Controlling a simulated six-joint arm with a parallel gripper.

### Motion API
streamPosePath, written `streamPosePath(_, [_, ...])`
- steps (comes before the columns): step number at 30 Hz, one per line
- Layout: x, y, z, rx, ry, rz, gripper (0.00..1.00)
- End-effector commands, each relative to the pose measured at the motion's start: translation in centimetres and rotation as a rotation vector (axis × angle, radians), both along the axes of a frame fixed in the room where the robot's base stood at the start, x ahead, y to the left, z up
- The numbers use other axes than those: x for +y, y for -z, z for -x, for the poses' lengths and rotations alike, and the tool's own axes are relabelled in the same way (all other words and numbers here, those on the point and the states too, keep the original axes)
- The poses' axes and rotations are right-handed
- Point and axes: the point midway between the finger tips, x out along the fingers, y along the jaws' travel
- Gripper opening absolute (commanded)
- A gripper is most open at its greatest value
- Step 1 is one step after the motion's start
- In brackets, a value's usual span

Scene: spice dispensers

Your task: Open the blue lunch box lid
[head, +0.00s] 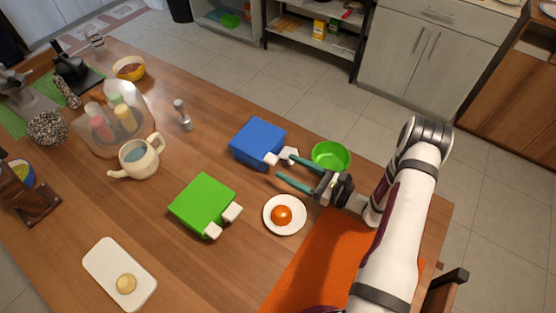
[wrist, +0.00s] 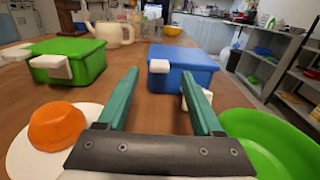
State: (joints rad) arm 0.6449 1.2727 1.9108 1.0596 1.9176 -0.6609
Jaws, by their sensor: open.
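The blue lunch box (head: 258,138) stands on the wooden table, and its lid looks closed. It has white latch-like tabs on the side facing my gripper. In the wrist view the blue box (wrist: 190,62) is straight ahead, with one white tab (wrist: 158,66) between my fingertips in the picture. A second white tab is partly hidden behind the right finger. My gripper (head: 285,166) has green fingers spread apart with nothing between them. It is close to the tab side of the blue box; I cannot tell whether the right finger touches the tab.
A green bowl (head: 331,156) stands right of the box, close to my gripper. A white plate with an orange item (head: 284,214) and a green lunch box (head: 203,203) are on the other side. A metal shaker (head: 182,115) and a mug (head: 139,158) stand farther left.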

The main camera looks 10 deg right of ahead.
Motion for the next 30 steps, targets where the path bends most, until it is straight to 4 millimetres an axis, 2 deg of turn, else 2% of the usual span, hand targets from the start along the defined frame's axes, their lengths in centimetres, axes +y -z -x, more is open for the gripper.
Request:
streamPosePath(3, [1.8,0.0,-1.5,0.000,-0.004,0.000,0.68])
streamPosePath(7, [2.8,0.0,-2.6,-0.001,-0.003,0.001,0.68])
streamPosePath(18, [3.3,0.0,-3.1,0.000,-0.001,0.000,0.68])
streamPosePath(20, [3.3,0.0,-3.1,0.000,-0.001,0.000,0.58])
streamPosePath(27, [3.3,0.0,-3.0,0.000,-0.001,0.000,0.15])
streamPosePath(30, [3.3,0.0,-3.0,0.000,-0.001,0.000,0.00])
